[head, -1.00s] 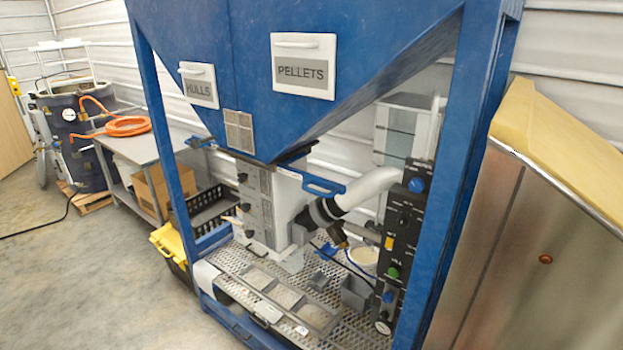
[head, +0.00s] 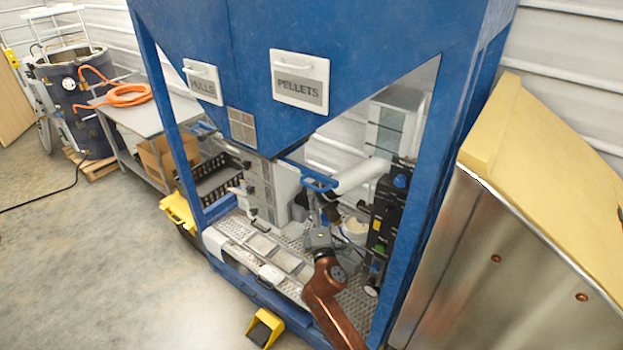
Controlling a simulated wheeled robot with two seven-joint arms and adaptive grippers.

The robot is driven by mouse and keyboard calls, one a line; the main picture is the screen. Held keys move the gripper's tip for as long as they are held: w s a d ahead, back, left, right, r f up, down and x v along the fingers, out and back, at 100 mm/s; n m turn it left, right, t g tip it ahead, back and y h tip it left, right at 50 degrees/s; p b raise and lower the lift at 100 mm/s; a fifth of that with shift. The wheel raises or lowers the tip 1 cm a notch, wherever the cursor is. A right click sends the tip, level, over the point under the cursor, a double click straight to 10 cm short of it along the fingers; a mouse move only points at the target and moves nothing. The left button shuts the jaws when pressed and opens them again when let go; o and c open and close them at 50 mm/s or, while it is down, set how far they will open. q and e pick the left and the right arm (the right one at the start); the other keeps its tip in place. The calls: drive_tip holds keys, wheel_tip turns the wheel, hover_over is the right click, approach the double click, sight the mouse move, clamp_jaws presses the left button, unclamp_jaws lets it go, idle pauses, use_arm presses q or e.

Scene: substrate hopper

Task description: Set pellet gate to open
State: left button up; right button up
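The pellet gate's blue loop handle (head: 319,183) sits under the hopper, below the white PELLETS plate (head: 299,80). My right arm reaches up from the bottom of the head view, and my dark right gripper (head: 325,204) is just under this handle. Its fingers are small and dark against the pipe and machine parts, so I cannot tell whether they touch the handle or are open or shut. The other blue gate handle (head: 203,129) is under the HULLS plate (head: 202,82). My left gripper is out of view.
A blue frame post (head: 424,200) and a black control panel (head: 385,225) stand right of my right arm. A pale pipe (head: 358,175) runs behind the handle. A metal cabinet (head: 520,270) is at the right. A yellow pedal (head: 265,328) lies on the floor.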

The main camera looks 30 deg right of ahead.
sight(311, 186)
drive_tip(key=shift+r+p+x, duration=0.2)
drive_tip(key=shift+p+x, duration=0.05)
drive_tip(key=shift+x, duration=1.05)
drive_tip(key=shift+r+p+x, duration=0.2)
drive_tip(key=shift+p+x, duration=0.05)
drive_tip(key=shift+x, duration=1.05)
drive_tip(key=shift+r+p+x, duration=0.2)
drive_tip(key=shift+p+x, duration=0.05)
drive_tip(key=shift+x, duration=1.05)
drive_tip(key=shift+s, duration=0.1)
drive_tip(key=shift+c, duration=0.4)
clamp_jaws()
